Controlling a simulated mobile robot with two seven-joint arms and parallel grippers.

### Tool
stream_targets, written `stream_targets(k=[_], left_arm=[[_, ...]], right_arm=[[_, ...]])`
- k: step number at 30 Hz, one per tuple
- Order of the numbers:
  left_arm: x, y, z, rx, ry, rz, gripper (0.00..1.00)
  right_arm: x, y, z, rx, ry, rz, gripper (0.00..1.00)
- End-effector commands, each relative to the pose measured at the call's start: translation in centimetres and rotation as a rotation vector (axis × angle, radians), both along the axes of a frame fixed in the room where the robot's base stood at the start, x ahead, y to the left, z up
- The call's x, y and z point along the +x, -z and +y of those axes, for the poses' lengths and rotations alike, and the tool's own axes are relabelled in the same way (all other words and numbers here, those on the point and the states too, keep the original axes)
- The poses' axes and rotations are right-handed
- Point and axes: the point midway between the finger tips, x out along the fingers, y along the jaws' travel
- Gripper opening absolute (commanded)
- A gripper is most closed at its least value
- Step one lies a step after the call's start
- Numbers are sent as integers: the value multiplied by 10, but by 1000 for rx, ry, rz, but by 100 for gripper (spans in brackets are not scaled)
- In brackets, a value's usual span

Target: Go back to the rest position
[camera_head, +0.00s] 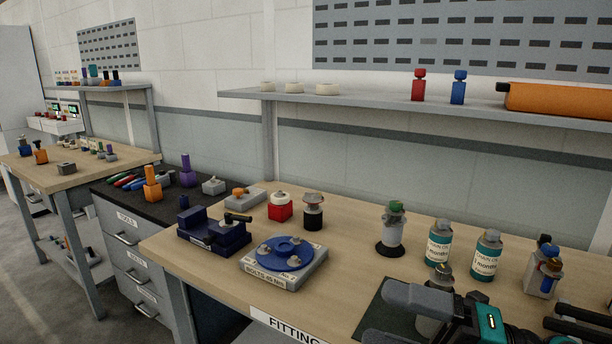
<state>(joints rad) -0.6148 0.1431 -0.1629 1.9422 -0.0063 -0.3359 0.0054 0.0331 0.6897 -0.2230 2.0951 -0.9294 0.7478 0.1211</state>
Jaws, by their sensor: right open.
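My right gripper (385,314) is at the bottom right, low over the front of the wooden bench (215,228). Its dark fingers point left and are apart. A grey cylindrical fitting with a metal top (446,272) shows behind and between the fingers, partly hidden by them. I cannot tell whether they touch it. A dark square mat (376,304) lies beside the fingertips. Another dark part of my body shows at the bottom right corner. My left gripper is not in view.
A blue disc on a grey base (285,254) and a dark blue fixture (212,230) stand left. A shelf (390,102) runs above the bench.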

Motion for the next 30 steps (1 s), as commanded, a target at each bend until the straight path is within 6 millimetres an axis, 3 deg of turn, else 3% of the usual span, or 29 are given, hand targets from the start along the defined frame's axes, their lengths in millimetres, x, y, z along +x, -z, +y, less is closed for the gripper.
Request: stream_targets(k=[1, 4, 7, 12, 16, 21, 30], left_arm=[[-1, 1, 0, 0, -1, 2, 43], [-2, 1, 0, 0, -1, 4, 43], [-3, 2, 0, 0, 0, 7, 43], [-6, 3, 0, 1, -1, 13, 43], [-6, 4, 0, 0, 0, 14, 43], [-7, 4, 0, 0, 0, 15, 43], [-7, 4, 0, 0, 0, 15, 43]], right_arm=[[11, 11, -6, 161, 100, 137, 90], [33, 47, -29, 429, 321, 420, 90], [40, 114, -56, 639, 561, 739, 90], [7, 223, -77, 823, 860, 1184, 90], [-31, 281, -76, 885, 1005, 1432, 90], [-66, 320, -70, 917, 1103, 1624, 90], [-75, 329, -68, 923, 1124, 1669, 90]])
